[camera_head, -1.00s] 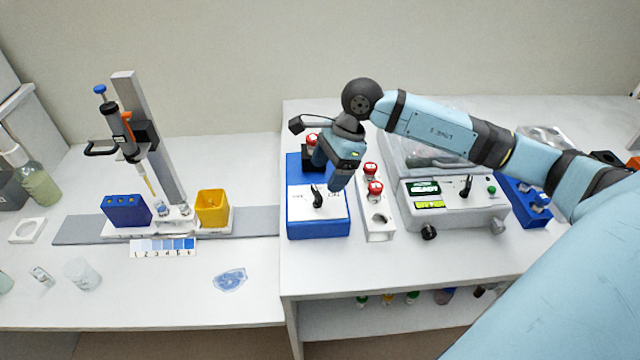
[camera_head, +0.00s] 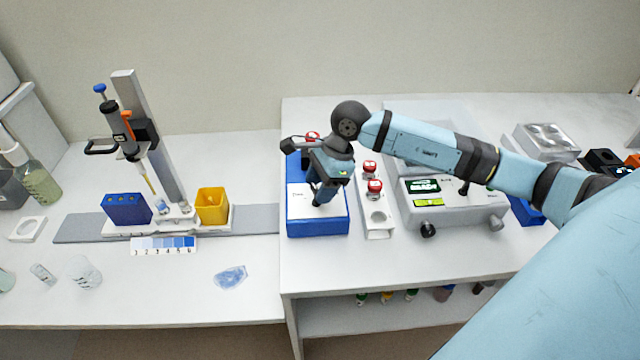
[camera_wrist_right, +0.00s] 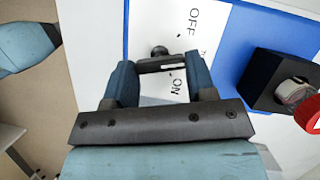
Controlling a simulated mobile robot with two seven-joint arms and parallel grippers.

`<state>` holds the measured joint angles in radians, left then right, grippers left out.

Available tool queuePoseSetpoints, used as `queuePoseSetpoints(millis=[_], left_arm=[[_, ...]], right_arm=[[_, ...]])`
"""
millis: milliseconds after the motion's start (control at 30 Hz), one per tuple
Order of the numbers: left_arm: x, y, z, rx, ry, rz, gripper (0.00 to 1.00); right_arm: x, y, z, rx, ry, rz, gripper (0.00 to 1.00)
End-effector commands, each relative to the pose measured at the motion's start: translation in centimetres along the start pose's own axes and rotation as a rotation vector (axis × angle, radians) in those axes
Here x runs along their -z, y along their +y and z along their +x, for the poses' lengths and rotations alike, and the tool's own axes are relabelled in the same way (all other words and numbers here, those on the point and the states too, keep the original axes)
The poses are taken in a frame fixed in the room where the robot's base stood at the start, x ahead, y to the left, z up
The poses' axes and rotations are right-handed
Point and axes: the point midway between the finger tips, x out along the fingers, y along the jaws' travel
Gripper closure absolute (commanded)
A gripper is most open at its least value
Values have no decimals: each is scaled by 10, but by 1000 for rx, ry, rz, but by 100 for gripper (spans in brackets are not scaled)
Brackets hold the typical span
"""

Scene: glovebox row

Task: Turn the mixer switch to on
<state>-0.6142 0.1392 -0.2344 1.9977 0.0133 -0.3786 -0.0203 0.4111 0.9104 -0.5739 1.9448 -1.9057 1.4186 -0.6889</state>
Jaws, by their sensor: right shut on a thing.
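The mixer (camera_head: 318,227) is a blue box with a white top panel, on the right-hand bench. In the right wrist view its white panel (camera_wrist_right: 150,20) carries the words OFF and ON. The black mixer switch (camera_wrist_right: 159,52) shows between my right gripper's fingertips. My right gripper (camera_head: 318,201) comes down over the panel from above and is shut on the switch, hiding most of it in the head view. The switch's exact pointing is hard to tell. My left gripper is not in view.
A white rack (camera_head: 377,232) with red-capped vials stands just right of the mixer. A grey device (camera_head: 455,212) with a green display is further right. A black holder with a red-capped vial (camera_wrist_right: 295,92) sits on the mixer's blue part. A pipette stand (camera_head: 150,140) is on the left bench.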

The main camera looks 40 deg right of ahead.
Motion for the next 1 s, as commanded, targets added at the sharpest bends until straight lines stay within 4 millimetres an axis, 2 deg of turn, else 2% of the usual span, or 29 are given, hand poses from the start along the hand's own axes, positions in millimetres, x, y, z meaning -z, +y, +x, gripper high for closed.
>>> queuePoseSetpoints(millis=[333,1000], left_arm=[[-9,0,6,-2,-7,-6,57],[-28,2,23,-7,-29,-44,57]], right_arm=[[1,1,2,37,0,85,73],[0,5,2,212,-2,508,73]])
